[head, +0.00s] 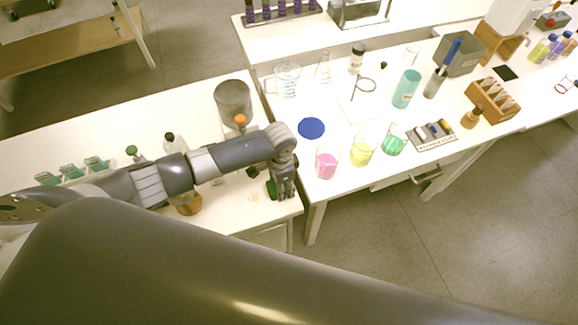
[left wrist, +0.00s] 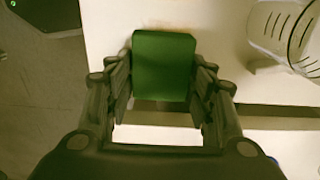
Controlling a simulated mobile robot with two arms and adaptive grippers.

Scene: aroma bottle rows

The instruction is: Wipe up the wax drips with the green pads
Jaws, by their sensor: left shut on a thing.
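My left gripper (head: 284,194) is at the right front of the left table, close to the tabletop. It is shut on a green pad (left wrist: 164,65), which sits between the fingers in the left wrist view. In the head view the pad's edge (head: 271,189) shows beside the fingers. Faint pale-orange marks, probably wax drips (head: 253,197), lie on the white top just left of the gripper. I cannot tell whether the pad touches the table. My right gripper is not in view.
On the right table, a pink beaker (head: 326,163) is near the front edge, beside the gap.

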